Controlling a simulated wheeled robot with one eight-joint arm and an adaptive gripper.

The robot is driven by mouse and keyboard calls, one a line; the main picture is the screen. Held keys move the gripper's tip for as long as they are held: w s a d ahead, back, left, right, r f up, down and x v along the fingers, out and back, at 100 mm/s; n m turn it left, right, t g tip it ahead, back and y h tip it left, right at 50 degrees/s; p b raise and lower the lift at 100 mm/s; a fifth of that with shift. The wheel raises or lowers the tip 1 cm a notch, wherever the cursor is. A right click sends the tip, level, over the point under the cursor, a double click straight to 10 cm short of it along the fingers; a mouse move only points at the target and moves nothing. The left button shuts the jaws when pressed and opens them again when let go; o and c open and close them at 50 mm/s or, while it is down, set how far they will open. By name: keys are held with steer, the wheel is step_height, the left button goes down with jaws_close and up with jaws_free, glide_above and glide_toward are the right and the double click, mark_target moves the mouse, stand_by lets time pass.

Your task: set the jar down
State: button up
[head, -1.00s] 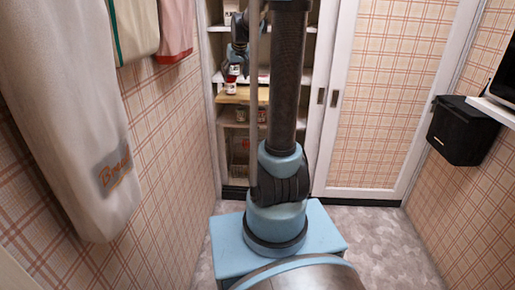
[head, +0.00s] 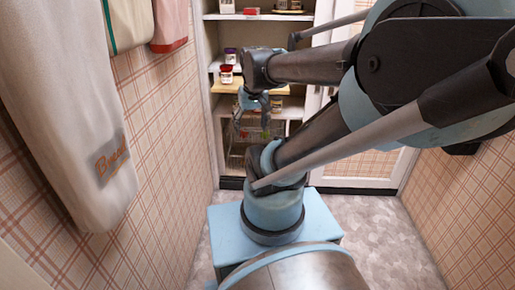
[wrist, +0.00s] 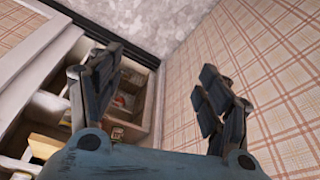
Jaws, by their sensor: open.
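A small jar with a red lid and pale label (head: 226,75) stands upright on a wooden board in the cupboard. A second jar with a purple lid (head: 231,55) stands behind it, higher in the picture. I cannot tell which one the task means. My gripper (head: 253,125) hangs in front of the cupboard, below and right of both jars, apart from them. In the wrist view my gripper (wrist: 160,70) is open, its fingers spread wide with nothing between them.
The open cupboard has white shelves (head: 225,108) and a wooden board (head: 222,88). A wire basket (head: 238,150) sits low in it. Towels (head: 75,130) hang on the left wall. Plaid walls (head: 165,200) stand close on both sides. The carpet (head: 380,235) is clear at right.

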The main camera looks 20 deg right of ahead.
steer(key=s+f, duration=0.5)
steer(key=s, duration=0.1)
steer(key=shift+s+d+f+g, duration=0.25)
steer(key=shift+s+d+g, duration=0.15)
steer(key=shift+d, duration=0.05)
steer(key=shift+w+f, duration=0.2)
steer(key=shift+w, duration=0.35)
